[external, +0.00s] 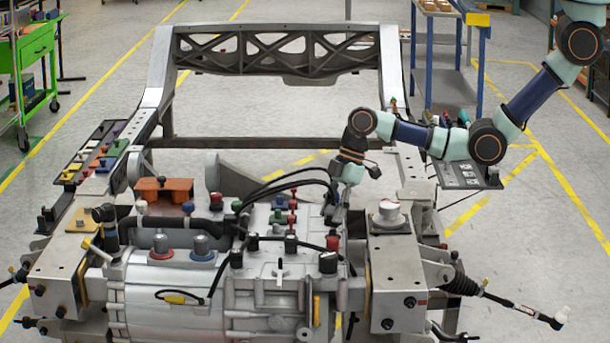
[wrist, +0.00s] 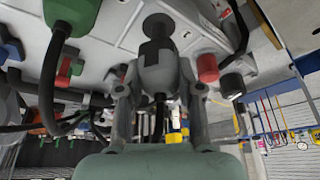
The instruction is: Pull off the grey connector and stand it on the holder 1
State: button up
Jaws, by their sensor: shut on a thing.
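My gripper (external: 337,212) points down at the right rear of the silver housing (external: 265,268). In the wrist view my gripper (wrist: 157,85) has its two fingers closed on either side of a grey connector (wrist: 157,72). A dark cable runs from the connector back between the fingers. I cannot tell whether the connector is still seated. In the external view the connector is too small and hidden to make out. I cannot tell which fixture is holder 1.
Red (wrist: 207,68) and green (wrist: 72,12) connectors with looping cables crowd close around the fingers. A rack of coloured parts (external: 97,150) lies along the left rail. A dark plate with white markings (external: 462,175) sits at right, below my arm. A crossbeam (external: 280,52) spans the back.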

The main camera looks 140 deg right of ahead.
jog(key=shift+f+b, duration=0.8)
jog(key=shift+f, duration=0.4)
jog(key=shift+f, duration=0.4)
jog(key=o, duration=1.2)
jog(key=shift+c, duration=0.2)
notch_tip(320, 180, up, 6)
jog(key=p, duration=0.5)
jog(key=shift+r, duration=0.1)
